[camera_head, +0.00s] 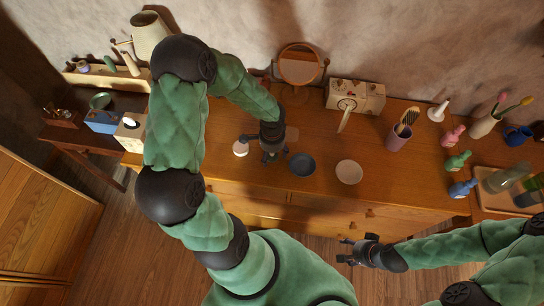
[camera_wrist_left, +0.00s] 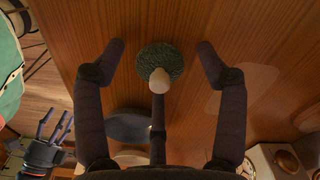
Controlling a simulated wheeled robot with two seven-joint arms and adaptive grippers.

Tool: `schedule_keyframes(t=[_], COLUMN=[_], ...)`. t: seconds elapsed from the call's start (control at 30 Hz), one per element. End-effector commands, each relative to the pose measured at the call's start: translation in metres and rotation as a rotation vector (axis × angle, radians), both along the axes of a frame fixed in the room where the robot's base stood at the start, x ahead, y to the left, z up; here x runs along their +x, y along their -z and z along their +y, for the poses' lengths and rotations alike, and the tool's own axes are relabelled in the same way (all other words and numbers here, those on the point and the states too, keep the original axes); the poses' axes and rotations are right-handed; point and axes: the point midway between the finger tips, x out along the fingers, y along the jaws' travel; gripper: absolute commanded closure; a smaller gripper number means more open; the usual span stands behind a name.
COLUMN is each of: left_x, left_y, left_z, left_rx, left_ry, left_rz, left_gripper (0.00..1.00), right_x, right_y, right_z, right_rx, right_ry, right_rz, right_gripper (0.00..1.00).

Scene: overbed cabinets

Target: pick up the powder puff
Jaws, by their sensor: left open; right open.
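In the left wrist view a round, dark green, textured thing with a cream knob, which looks like the powder puff (camera_wrist_left: 160,62), lies on the wooden top. It shows beyond and between the spread fingers of my left gripper (camera_wrist_left: 161,48), with nothing held. In the head view my left gripper (camera_head: 266,154) is over the dresser, left of the blue bowl. A small pale round thing (camera_head: 240,148) is just left of it; I cannot tell whether this is the puff. My right gripper (camera_head: 350,252) is open and empty, in front of the dresser.
A dark blue bowl (camera_head: 302,164) and a white bowl (camera_head: 348,172) stand right of my left gripper. Behind are a round mirror (camera_head: 299,66) and a cream clock box (camera_head: 355,97). A brush cup (camera_head: 398,137) and small bottles stand at right.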

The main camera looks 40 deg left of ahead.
Motion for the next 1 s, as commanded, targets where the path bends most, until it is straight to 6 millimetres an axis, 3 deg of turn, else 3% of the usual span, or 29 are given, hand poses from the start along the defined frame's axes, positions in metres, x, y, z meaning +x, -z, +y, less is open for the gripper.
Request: schedule_keyframes(t=[0.13, 0.27, 0.3, 0.73, 1.0], left_x=[0.000, 0.000, 0.000, 0.000, 0.000], left_y=[-0.001, -0.001, -0.001, -0.003, -0.030], left_z=[0.000, 0.000, 0.000, 0.000, 0.000], left_rx=[0.000, 0.000, 0.000, 0.000, 0.000], left_ry=[0.000, 0.000, 0.000, 0.000, -0.001], left_rz=[-0.001, -0.001, -0.001, -0.001, -0.001], left_gripper=[0.30, 0.67, 0.71, 0.72, 0.72], right_x=[0.000, 0.000, 0.000, 0.000, 0.000], right_y=[-0.001, -0.001, -0.001, -0.002, -0.014], right_z=[0.000, 0.000, 0.000, 0.000, 0.000], right_rx=[0.000, 0.000, 0.000, 0.000, 0.000], right_ry=[0.000, 0.000, 0.000, 0.000, 0.000], right_rz=[0.000, 0.000, 0.000, 0.000, 0.000], right_gripper=[0.40, 0.40, 0.40, 0.40, 0.40])
